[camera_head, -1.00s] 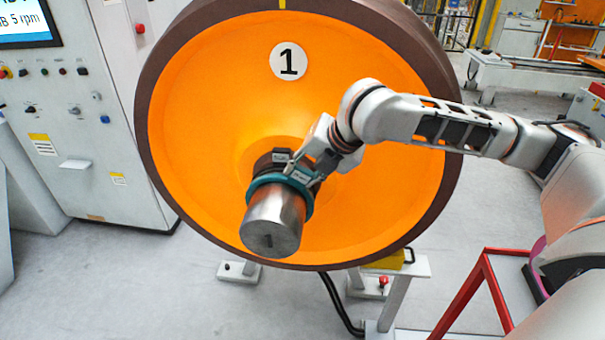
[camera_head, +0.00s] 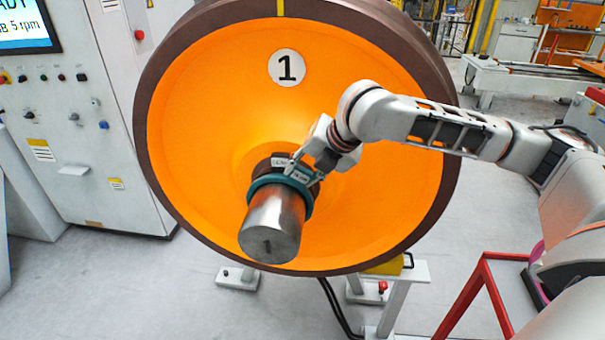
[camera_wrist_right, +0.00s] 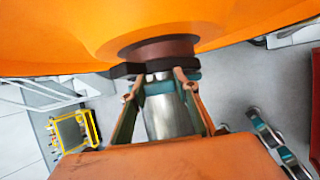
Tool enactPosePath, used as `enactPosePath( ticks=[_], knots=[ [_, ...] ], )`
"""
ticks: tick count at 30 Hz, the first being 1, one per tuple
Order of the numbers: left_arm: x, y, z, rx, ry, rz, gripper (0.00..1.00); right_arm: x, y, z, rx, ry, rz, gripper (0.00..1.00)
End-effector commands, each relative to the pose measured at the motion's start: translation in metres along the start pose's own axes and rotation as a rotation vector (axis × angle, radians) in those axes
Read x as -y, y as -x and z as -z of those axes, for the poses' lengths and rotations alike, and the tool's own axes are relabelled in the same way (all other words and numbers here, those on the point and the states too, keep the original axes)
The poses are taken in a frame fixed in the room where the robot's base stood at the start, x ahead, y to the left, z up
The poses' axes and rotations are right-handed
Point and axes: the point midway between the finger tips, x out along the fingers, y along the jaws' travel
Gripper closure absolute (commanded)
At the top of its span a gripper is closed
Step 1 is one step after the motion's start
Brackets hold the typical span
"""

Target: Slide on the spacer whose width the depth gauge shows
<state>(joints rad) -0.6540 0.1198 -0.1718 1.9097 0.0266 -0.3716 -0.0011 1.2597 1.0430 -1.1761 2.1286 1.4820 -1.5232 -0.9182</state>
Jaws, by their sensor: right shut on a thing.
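A teal spacer ring (camera_head: 262,181) sits around the bare steel axle end (camera_head: 272,225), close to the dark hub (camera_head: 268,165) of the orange wheel (camera_head: 200,130). My right gripper (camera_head: 293,172) is shut on the ring at its upper side. In the right wrist view the two fingers (camera_wrist_right: 158,84) lie either side of the teal ring (camera_wrist_right: 158,88), with the steel axle (camera_wrist_right: 168,120) between them. A dark band lies between ring and hub there. I cannot tell whether the ring touches it. My left gripper and the depth gauge are not seen.
A grey control cabinet (camera_head: 80,120) with a screen (camera_head: 25,25) stands at the left. A red frame (camera_head: 485,270) stands at lower right, near my right arm. The wheel has a brown rim and a "1" label (camera_head: 286,68). Open floor lies in front of the wheel.

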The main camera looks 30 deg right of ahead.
Motion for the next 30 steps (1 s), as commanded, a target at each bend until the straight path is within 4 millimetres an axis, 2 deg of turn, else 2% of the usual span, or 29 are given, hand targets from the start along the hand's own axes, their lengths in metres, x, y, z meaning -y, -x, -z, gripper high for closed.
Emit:
enactPosePath(
  ticks=[2, 3, 5, 15, 19, 23, 30],
  knots=[
    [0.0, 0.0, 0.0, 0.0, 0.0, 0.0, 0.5, 0.0, -0.001, -0.004, 0.004, -0.002, 0.001, 0.94],
    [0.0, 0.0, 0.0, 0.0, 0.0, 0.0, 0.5, 0.0, -0.001, -0.004, 0.004, -0.002, 0.001, 0.67],
    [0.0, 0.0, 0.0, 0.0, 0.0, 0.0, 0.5, 0.0, -0.001, -0.004, 0.005, -0.002, 0.001, 0.52],
    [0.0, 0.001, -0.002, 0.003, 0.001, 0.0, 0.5, 0.001, -0.001, -0.005, 0.006, -0.002, 0.002, 0.5],
    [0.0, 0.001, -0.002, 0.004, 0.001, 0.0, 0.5, 0.0, 0.006, -0.005, 0.006, -0.002, 0.0, 0.5],
    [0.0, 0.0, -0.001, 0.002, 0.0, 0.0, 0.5, 0.0, 0.025, -0.005, 0.007, -0.001, -0.001, 0.5],
    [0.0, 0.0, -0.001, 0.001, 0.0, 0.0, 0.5, 0.0, 0.075, -0.004, 0.008, 0.0, -0.001, 0.5]
  ],
)
